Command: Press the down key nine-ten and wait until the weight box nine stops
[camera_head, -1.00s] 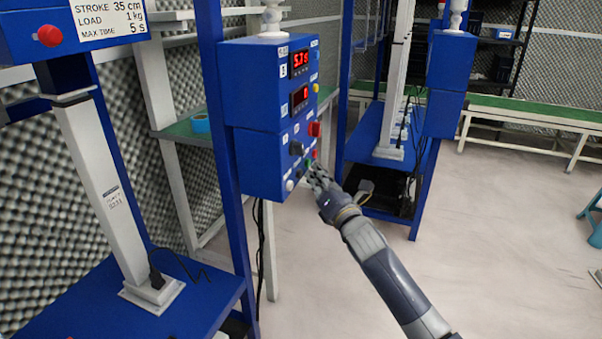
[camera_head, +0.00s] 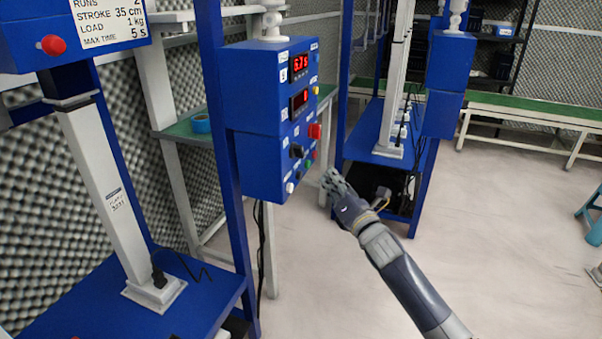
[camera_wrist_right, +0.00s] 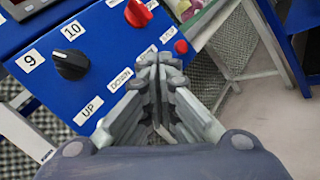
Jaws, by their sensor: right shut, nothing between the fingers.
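The blue control box (camera_head: 264,162) stands on a blue post. In the right wrist view its labels read UP, DOWN (camera_wrist_right: 121,79) and STOP, and the black selector knob (camera_wrist_right: 71,66) has labels 9 and 10 beside it. The key at the DOWN label is hidden behind my fingers there; the head view shows a green key (camera_head: 308,164) low on the panel. My right gripper (camera_head: 329,178) is shut and empty, slightly apart from the panel. A blue box (camera_head: 20,45) with a red knob and a stroke-and-load label is at upper left; its number is not visible. My left gripper is not in view.
The upper red display (camera_head: 299,66) reads 6.7 s. A red stop button (camera_wrist_right: 181,46) and a red knob (camera_wrist_right: 138,13) are near my fingers. Another blue stand (camera_head: 374,145) is behind. The floor at right is mostly clear.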

